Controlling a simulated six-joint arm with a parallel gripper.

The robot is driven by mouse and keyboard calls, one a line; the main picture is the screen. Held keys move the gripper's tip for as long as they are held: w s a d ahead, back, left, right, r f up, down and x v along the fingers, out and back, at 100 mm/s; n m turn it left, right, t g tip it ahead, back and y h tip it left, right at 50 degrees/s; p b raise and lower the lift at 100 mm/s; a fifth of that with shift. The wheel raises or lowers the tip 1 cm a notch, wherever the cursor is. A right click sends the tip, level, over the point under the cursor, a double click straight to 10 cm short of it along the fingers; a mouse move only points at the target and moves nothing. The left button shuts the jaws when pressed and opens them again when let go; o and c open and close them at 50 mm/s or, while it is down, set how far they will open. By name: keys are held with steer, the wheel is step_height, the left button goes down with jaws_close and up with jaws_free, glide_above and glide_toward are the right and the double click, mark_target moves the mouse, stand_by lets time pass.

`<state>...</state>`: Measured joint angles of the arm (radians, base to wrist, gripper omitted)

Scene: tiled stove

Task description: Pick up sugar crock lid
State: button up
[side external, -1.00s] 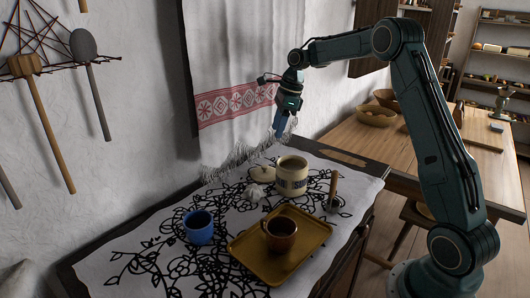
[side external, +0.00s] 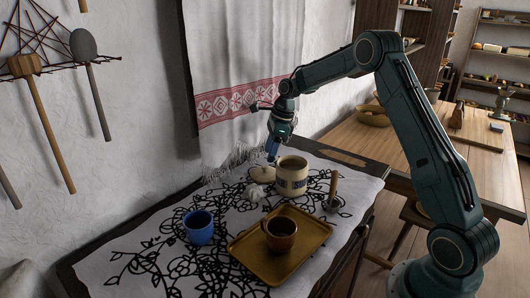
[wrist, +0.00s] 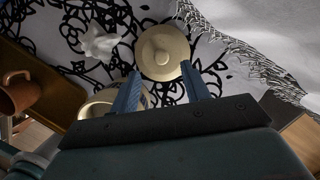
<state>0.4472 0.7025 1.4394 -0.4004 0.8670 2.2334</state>
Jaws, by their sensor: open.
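The sugar crock lid (side external: 261,174) is a cream disc with a small central knob, lying on the patterned cloth behind and left of the crock. In the wrist view the lid (wrist: 163,52) shows whole, just beyond my fingertips. The cream sugar crock (side external: 292,177) with dark lettering stands upright without its lid. In the wrist view the crock (wrist: 102,103) is partly hidden behind my left finger. My gripper (side external: 271,157) is above the lid, close to it, and points down. Its blue fingers (wrist: 158,80) are apart with nothing between them.
A garlic bulb (side external: 255,192) lies right by the lid. A blue mug (side external: 199,227), a mustard tray (side external: 309,227) with a brown cup (side external: 280,235), and a wooden-handled tool (side external: 333,190) share the cloth. A fringed towel (side external: 228,130) hangs on the wall behind.

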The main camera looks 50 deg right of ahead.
mark_target(265, 166)
steer(key=shift+x, duration=2.55)
steer(key=shift+w, duration=0.1)
jaws_close()
